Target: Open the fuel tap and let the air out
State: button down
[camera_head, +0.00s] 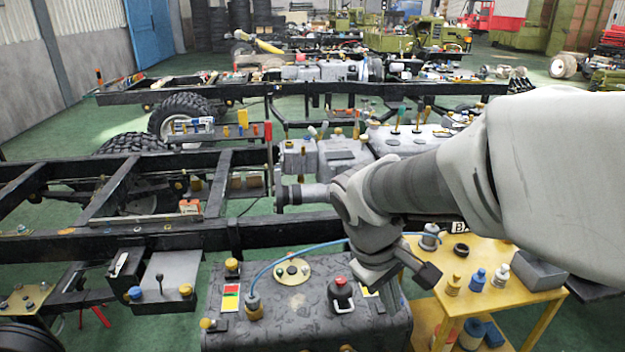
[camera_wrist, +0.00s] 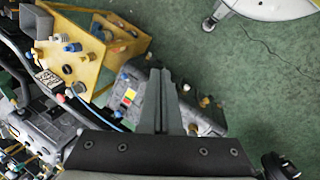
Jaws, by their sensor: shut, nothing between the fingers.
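The dark grey fuel tank (camera_head: 300,325) stands at the bottom centre of the head view, with a yellow round plate (camera_head: 292,271) and a red-topped fitting (camera_head: 341,290) on top. A blue hose (camera_head: 290,259) rises from a yellow-based fitting (camera_head: 254,306) on its left. A yellow knob (camera_head: 207,323) sits at the left end. I cannot tell which fitting is the fuel tap. My gripper (camera_head: 392,297) is shut and empty over the tank's right end. In the wrist view its shut fingers (camera_wrist: 160,75) cover part of the tank (camera_wrist: 188,98); contact cannot be judged.
A yellow cart (camera_head: 480,290) with small bottles and a grey box (camera_head: 537,271) stands right of the tank. A black chassis frame (camera_head: 140,240) runs behind and left. Open green floor (camera_wrist: 255,70) shows in the wrist view. My arm hides the right side.

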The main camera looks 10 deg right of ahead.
jog(key=w+f+n+h+b, duration=0.3)
jog(key=f+n, duration=0.1)
jog(key=f, duration=0.6)
jog(key=w+f+n+h+b, duration=0.3)
jog(key=f+n, duration=0.1)
jog(key=f, duration=0.6)
jog(key=w+f+n+h+b, duration=0.2)
jog(key=w+f+n+h, duration=0.15)
jog(key=f, duration=0.65)
notch_tip(320, 180, down, 31)
jog(key=s+d+n+t+b, duration=0.1)
jog(key=n+t+b, duration=0.6)
jog(key=n, duration=1)
jog(key=t, duration=0.2)
jog(key=shift+s+t, duration=0.3)
jog(key=shift+s, duration=0.1)
jog(key=shift+d+h, duration=0.1)
jog(key=shift+h, duration=0.15)
jog(key=w+a+r+b+x, duration=0.1)
jog(key=r+b+x, duration=0.1)
jog(key=x, duration=1)
jog(key=shift+w+d+r+b, duration=0.15)
jog(key=shift+w+d+b, duration=0.1)
jog(key=shift+w+b, duration=0.35)
jog(key=shift+r, duration=0.15)
